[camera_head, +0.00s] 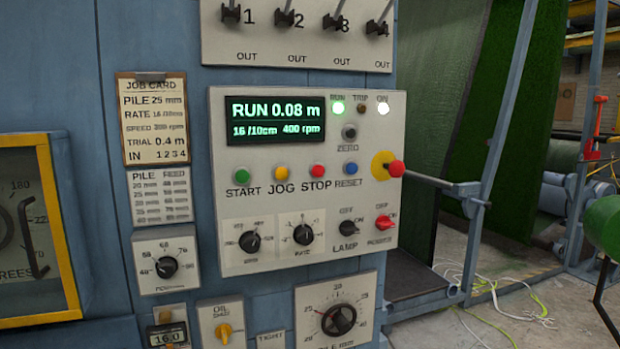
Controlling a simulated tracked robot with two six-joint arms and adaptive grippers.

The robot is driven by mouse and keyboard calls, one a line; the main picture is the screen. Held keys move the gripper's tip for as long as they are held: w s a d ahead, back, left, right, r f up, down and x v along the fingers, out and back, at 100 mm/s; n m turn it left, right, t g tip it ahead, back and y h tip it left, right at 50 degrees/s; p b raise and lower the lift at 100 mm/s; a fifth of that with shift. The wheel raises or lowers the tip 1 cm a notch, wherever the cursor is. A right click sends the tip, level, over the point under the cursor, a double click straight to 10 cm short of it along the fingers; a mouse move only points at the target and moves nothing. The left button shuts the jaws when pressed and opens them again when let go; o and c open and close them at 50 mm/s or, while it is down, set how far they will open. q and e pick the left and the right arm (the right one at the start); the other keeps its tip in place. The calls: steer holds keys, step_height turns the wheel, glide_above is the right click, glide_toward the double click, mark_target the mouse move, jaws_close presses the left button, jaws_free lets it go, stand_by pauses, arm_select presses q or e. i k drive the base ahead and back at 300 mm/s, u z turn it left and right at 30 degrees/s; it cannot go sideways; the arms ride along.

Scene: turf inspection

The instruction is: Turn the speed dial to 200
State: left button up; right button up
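The control panel (225,185) is a pale plate on the blue machine housing. Its green display (275,120) reads RUN 0.08 m, 16 /10cm and 400 rpm. Low on the panel at left is a black dial (250,241) that seems to be the speed dial; its small scale and label are too blurred to read surely. A second black dial (303,234) is just right of it. The job card (154,118) has a speed line that seems to read 200 rpm. Neither of my grippers is in view.
The RUN lamp (338,108) and ON lamp (383,107) are lit. Colored buttons include the red STOP button (317,171). A red knob on a yellow disc (396,168) sticks out at right. The PILE mm dial (340,319) is below. Several levers (289,17) are above.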

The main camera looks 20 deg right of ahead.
mark_target(249, 242)
steer(key=k, duration=1.3)
steer(key=u, duration=0.4)
steer(key=i, duration=1.65)
steer(key=u, duration=0.05)
